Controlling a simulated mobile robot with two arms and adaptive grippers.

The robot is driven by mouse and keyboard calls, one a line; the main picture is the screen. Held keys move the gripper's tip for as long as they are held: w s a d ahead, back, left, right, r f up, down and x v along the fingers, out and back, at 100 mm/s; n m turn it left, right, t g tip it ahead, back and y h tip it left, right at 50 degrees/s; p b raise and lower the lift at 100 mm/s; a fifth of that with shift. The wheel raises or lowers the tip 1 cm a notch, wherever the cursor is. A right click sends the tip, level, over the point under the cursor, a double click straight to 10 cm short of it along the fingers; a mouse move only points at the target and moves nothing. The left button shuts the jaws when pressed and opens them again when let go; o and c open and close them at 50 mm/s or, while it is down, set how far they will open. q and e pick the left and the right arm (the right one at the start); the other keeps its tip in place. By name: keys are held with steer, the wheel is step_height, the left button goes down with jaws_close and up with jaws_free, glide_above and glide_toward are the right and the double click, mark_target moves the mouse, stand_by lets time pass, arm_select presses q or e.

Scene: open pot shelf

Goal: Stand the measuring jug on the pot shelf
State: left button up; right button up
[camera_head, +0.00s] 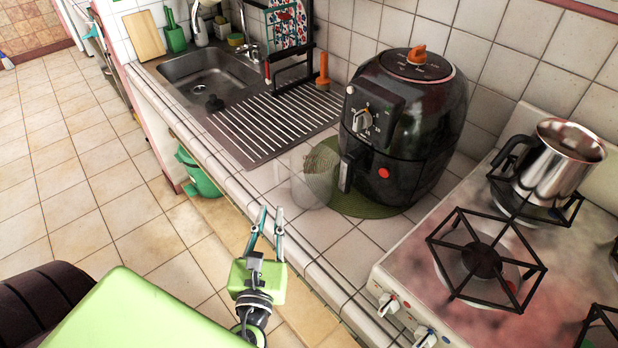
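A clear, see-through vessel (314,182) stands upright on the tiled counter, just left of the black air fryer; it could be the measuring jug, but I cannot make out markings. A shiny steel jug (563,163) with a black handle stands on the stove's back burner. I cannot identify the pot shelf in this view. My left gripper (269,209) is at the counter's front edge, below and left of the clear vessel and apart from it. Its fingers are spread with nothing between them. My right gripper is out of view.
The black air fryer (409,125) stands on a green mat (366,206). The stove (395,262) with black grates is at the right. A sink (208,75) and striped drainboard (273,122) lie further back. Open tiled floor (95,200) is at the left.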

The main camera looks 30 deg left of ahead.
mark_target(276, 174)
arm_select(q)
steer(key=p+x, duration=0.2)
steer(key=x, duration=0.6)
steer(key=shift+a+r, duration=0.1)
steer(key=shift+w+a+r, duration=0.15)
steer(key=shift+w, duration=0.05)
steer(key=p+x, duration=0.1)
steer(key=x, duration=0.1)
steer(key=p+x, duration=0.1)
steer(key=x, duration=0.1)
steer(key=shift+w+a+r, duration=0.15)
steer(key=shift+a+r, duration=0.05)
steer(key=shift+r, duration=0.05)
steer(key=shift+w, duration=0.15)
jaws_close()
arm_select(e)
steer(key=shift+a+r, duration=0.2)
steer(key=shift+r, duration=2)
